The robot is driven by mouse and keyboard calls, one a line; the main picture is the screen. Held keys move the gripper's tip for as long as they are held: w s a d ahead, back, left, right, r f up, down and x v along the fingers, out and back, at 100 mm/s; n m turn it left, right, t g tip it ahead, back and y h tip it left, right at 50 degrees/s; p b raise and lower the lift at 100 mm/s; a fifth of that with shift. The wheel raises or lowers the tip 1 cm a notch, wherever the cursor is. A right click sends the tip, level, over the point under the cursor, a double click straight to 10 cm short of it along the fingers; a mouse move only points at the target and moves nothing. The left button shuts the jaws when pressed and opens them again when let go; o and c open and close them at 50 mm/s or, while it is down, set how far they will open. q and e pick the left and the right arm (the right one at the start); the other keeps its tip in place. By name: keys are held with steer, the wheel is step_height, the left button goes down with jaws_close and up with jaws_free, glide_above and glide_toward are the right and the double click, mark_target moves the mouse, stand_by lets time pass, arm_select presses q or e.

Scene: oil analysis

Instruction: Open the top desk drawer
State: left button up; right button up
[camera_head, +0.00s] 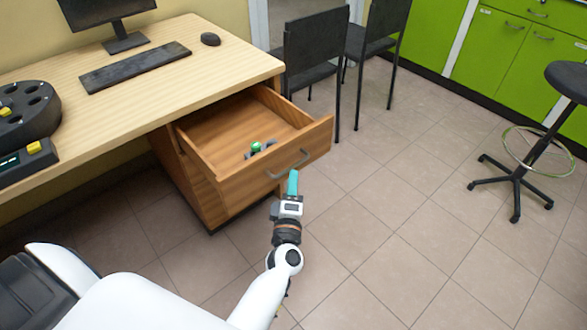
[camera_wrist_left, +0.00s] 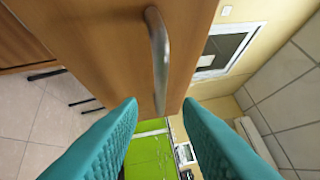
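The top desk drawer (camera_head: 237,190) is pulled well out from under the wooden desk (camera_head: 215,72). A small object with a green top (camera_head: 257,147) lies inside it. The drawer's curved metal handle (camera_head: 288,165) is on its front panel. My left gripper (camera_head: 293,183) is just in front of the handle, at the drawer front. In the left wrist view, the teal fingers (camera_wrist_left: 160,125) are spread apart with nothing between them, and the handle (camera_wrist_left: 159,55) stands ahead of the gap, apart from the fingers. My right gripper is not in view.
A monitor, a keyboard (camera_head: 135,67), a mouse (camera_head: 210,39) and a dark round device (camera_head: 25,110) stand on the desk. Black chairs (camera_head: 315,45) stand behind the drawer. A stool (camera_head: 520,160) is at the right. The tiled floor right of the drawer is clear.

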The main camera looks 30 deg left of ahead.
arm_select(q)
steer(key=r+v, duration=0.1)
steer(key=v, duration=0.5)
steer(key=shift+s+f, duration=0.2)
steer(key=shift+f, duration=0.25)
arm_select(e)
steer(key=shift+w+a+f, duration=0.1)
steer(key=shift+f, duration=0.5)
arm_select(q)
steer(key=shift+d, duration=0.1)
